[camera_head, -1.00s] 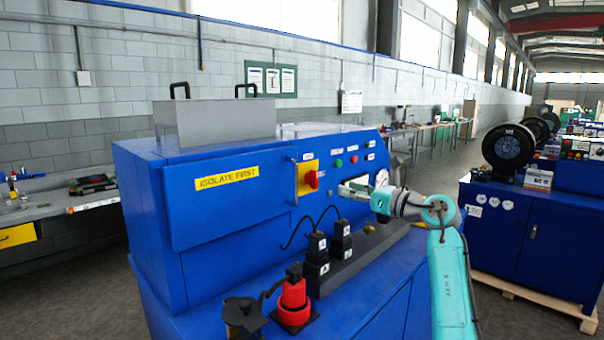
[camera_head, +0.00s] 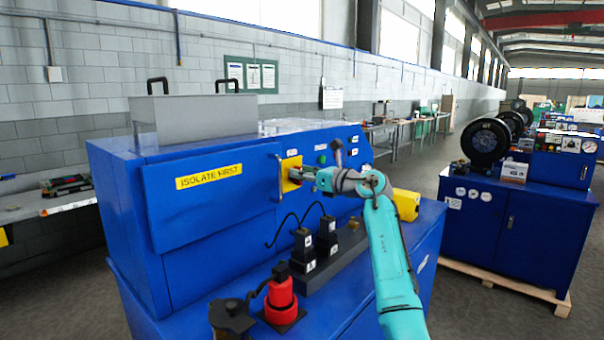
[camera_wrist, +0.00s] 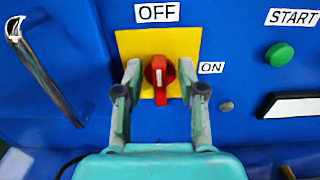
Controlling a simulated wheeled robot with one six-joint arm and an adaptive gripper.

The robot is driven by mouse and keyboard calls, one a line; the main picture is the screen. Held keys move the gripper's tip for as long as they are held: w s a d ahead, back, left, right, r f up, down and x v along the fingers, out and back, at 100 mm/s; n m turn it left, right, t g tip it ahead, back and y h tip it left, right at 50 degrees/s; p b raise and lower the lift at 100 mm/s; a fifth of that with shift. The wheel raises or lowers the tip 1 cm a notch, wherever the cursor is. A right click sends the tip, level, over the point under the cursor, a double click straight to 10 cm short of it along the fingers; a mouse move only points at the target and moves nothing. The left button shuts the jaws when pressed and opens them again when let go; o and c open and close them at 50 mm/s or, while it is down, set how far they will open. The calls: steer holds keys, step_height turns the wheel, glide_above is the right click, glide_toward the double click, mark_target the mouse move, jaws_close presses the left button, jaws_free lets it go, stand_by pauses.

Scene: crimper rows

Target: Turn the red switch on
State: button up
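The red switch (camera_wrist: 159,77) is a rotary knob on a yellow plate (camera_wrist: 130,43) on the blue panel. Its grip stands upright, pointing at the OFF label (camera_wrist: 157,13) above; the ON label (camera_wrist: 211,68) is to its right. My gripper (camera_wrist: 159,72) is open, one finger on each side of the knob, with narrow gaps showing between fingers and knob. In the head view my gripper (camera_head: 299,176) reaches the yellow plate (camera_head: 290,163) and largely hides the knob.
A green START button (camera_wrist: 279,54) is to the right on the panel. A metal handle (camera_wrist: 42,70) is to the left. Below the panel stand black blocks (camera_head: 327,228) with cables and a red plug (camera_head: 280,292). A second blue machine (camera_head: 520,220) is at right.

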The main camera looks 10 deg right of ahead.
steer(key=shift+w+a, duration=0.1)
steer(key=shift+w, duration=0.05)
steer(key=shift+c, duration=0.2)
jaws_close()
steer(key=shift+w+d+f+m, duration=0.15)
steer(key=shift+d+f+m, duration=0.1)
steer(key=shift+m, duration=2.75)
steer(key=shift+w+d+f+m, duration=0.15)
steer(key=shift+f+m, duration=0.1)
steer(key=shift+m, duration=2.75)
steer(key=shift+w+d+f+m, duration=0.1)
steer(key=shift+d+f+m, duration=0.15)
steer(key=shift+m, duration=2.75)
